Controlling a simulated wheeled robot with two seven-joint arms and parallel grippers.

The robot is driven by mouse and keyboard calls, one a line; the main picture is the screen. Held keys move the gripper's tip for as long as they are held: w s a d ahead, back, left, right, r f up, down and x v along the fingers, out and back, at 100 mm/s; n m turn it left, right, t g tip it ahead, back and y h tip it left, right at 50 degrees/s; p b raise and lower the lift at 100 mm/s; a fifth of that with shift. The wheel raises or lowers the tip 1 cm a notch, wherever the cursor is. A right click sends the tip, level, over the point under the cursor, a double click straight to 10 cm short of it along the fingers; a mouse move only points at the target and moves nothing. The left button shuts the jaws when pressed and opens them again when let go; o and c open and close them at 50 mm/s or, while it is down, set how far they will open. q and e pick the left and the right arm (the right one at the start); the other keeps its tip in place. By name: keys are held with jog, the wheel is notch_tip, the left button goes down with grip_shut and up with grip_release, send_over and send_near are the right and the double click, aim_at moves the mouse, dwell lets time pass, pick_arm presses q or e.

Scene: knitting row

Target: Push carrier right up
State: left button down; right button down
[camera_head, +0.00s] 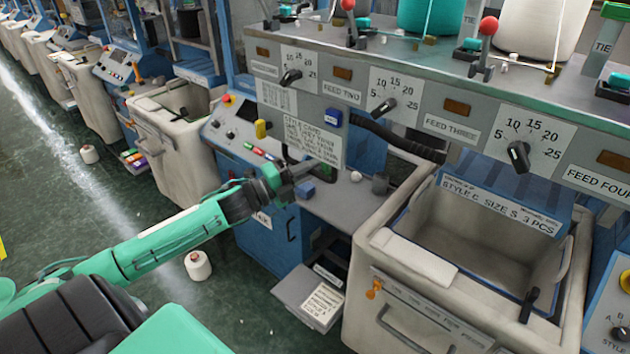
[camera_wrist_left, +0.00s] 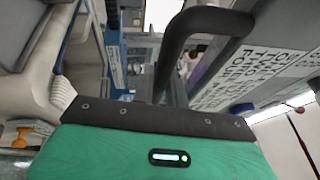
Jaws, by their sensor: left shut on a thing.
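My left gripper (camera_head: 298,172) reaches in from the left to the front of the knitting machine, just below the instruction placard (camera_head: 312,143). It is shut on a dark bent handle (camera_head: 287,152). In the left wrist view the handle (camera_wrist_left: 175,55) rises from behind the gripper body and bends right towards a grey panel (camera_wrist_left: 235,50) with printed text. The fingertips are hidden there behind the gripper body. No part is clearly marked as the carrier. My right gripper is not in view.
A cream bin (camera_head: 480,240) stands to the right of my left gripper, and another bin (camera_head: 175,140) to its left. A dark corrugated hose (camera_head: 395,137) runs under the feed panel. A white cone (camera_head: 197,265) stands on the green floor.

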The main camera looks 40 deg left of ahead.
aim_at(305, 116)
pick_arm(q)
notch_tip(305, 116, up, 12)
jog(key=p, duration=0.5)
jog(key=shift+r+p, duration=0.2)
jog(key=shift+p, duration=0.15)
jog(key=shift+r+p, duration=0.45)
jog(key=shift+r, duration=0.6)
jog(key=c, duration=1.4)
grip_release()
jog(key=shift+f, duration=0.2)
